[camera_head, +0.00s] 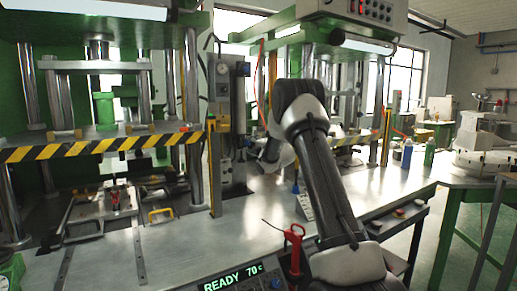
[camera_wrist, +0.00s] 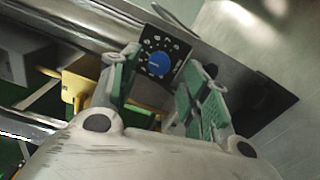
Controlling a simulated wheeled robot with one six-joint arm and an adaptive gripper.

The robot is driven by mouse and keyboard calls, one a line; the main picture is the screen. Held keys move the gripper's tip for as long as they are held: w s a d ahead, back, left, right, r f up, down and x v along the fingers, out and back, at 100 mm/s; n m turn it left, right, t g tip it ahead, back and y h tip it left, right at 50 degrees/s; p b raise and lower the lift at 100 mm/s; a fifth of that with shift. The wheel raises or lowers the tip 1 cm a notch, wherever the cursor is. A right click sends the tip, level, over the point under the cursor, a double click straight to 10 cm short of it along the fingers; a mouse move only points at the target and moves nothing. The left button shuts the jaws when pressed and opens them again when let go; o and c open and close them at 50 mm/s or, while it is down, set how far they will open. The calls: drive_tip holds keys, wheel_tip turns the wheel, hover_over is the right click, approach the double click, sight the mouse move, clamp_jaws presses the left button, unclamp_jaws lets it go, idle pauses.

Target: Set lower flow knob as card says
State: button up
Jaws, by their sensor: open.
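In the wrist view a round blue knob (camera_wrist: 159,63) sits on a black dial plate (camera_wrist: 181,47) with white marks around it. I cannot read the marks or the knob's setting. My gripper (camera_wrist: 161,72) is open, with one green-padded finger on each side of the knob in the picture. I cannot tell whether either finger touches it. In the head view my arm reaches to the grey control column (camera_head: 224,90) between the presses, and my gripper is mostly hidden. I cannot make out the card for certain.
A press with a yellow-black striped bar (camera_head: 100,146) stands at left. A steel worktop (camera_head: 190,235) lies in front, with a display reading READY 70 (camera_head: 230,278) at its front edge. A blue bottle (camera_head: 407,152) and a green bottle (camera_head: 429,152) stand at right.

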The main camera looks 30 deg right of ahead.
drive_tip(key=s, duration=0.8)
drive_tip(key=shift+s+d, duration=0.15)
drive_tip(key=shift+s, duration=0.05)
